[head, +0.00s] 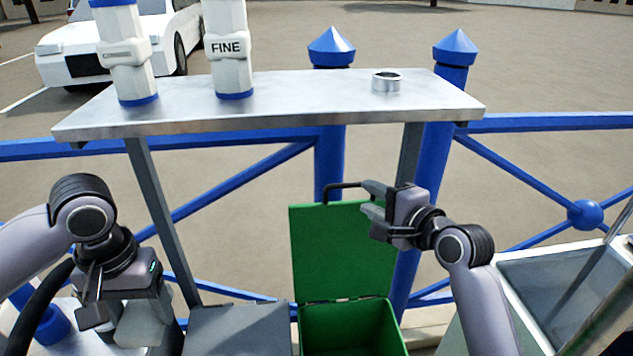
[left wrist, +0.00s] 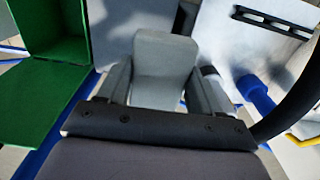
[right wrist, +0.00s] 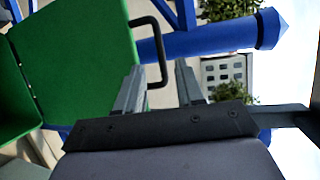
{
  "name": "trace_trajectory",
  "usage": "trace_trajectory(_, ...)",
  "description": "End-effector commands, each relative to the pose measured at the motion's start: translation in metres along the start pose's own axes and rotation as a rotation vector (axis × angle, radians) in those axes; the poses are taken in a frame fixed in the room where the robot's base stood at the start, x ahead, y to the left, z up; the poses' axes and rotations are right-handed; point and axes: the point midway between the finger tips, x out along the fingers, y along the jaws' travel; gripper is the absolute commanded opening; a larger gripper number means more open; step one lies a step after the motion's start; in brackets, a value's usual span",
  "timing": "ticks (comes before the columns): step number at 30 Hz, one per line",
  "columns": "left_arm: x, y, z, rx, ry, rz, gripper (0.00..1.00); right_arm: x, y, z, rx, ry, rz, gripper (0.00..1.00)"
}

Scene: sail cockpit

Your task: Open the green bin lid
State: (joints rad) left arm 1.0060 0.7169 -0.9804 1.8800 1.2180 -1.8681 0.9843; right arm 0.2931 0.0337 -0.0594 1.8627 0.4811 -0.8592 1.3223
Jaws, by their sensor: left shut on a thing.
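The green bin (head: 349,335) stands at the bottom centre with its inside showing. Its green lid (head: 335,250) stands raised at the bin's back edge, and shows in the right wrist view (right wrist: 80,60). A black bar handle (right wrist: 165,50) sticks out from the lid's top edge. My right gripper (head: 372,198) is at the handle, fingers apart; in the right wrist view the bar lies between them with a gap to the right finger. My left gripper (left wrist: 165,85) is shut on a light grey block (left wrist: 163,60), low at the left, apart from the bin.
A metal shelf (head: 290,100) with two white-and-blue bottles and a metal ring (head: 387,82) stands behind the bin. Blue posts and railing (head: 335,150) run behind the lid. A grey lid (head: 238,328) adjoins the bin on the left. A glazed case (head: 560,290) stands at right.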

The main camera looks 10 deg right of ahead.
Motion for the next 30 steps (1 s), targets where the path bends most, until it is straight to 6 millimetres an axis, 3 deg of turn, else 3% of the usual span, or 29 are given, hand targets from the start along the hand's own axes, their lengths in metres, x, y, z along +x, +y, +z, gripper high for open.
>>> trace_trajectory(18, 0.006, 0.000, 0.000, 0.000, 0.000, 0.000, 0.36, 0.085, 0.000, 0.000, -0.001, 0.000, 0.000, 0.37)
trace_trajectory(30, 0.007, 0.000, 0.000, 0.000, 0.000, 0.000, 0.36, 0.103, 0.000, 0.000, -0.001, 0.000, 0.000, 0.37)
